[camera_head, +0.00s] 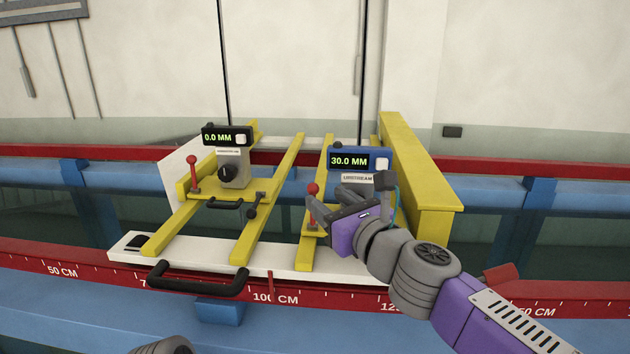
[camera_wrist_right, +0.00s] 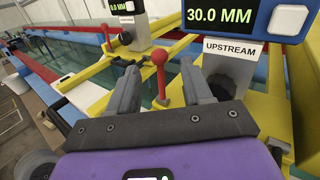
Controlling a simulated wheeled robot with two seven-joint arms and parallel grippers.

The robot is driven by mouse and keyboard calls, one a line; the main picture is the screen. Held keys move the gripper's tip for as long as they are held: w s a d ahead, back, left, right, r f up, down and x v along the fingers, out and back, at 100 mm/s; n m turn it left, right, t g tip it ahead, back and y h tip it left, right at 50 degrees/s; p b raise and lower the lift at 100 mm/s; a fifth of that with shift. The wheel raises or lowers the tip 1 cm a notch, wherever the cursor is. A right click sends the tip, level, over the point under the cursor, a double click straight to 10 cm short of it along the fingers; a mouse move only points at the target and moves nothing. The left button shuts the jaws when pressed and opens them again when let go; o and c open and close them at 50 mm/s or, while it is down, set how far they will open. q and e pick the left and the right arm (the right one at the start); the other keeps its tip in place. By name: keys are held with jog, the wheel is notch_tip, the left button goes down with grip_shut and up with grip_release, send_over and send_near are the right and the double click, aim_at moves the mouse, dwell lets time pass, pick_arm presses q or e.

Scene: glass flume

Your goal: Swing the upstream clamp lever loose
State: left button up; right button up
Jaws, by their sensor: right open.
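The upstream clamp lever is a red-knobbed stick (camera_head: 313,189) on the yellow carriage, beside the blue gauge marked UPSTREAM (camera_head: 349,160), which reads 30.0 MM. The lever stands close to upright. My right gripper (camera_head: 329,204) is open at the lever. In the right wrist view, the red knob (camera_wrist_right: 159,58) and its stem show between the two spread fingers (camera_wrist_right: 160,76), with gaps on both sides. I cannot tell how deep the lever sits between them. The UPSTREAM label (camera_wrist_right: 231,48) is just right of the fingers. My left gripper is out of view.
A second gauge (camera_head: 227,136) reading 0.0 MM stands to the left with its own red-knobbed lever (camera_head: 193,172). A black handle (camera_head: 198,281) is at the carriage front. A tall yellow beam (camera_head: 418,170) bounds the right side. Red scale rails run across the flume.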

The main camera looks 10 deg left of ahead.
aim_at(316, 192)
jog(key=shift+w+a, duration=0.25)
jog(key=shift+a, duration=0.25)
jog(key=shift+p+x, duration=0.35)
jog(key=shift+x, duration=2.25)
jog(key=shift+w+d+f, duration=0.1)
jog(key=shift+w+d, duration=0.05)
grip_shut()
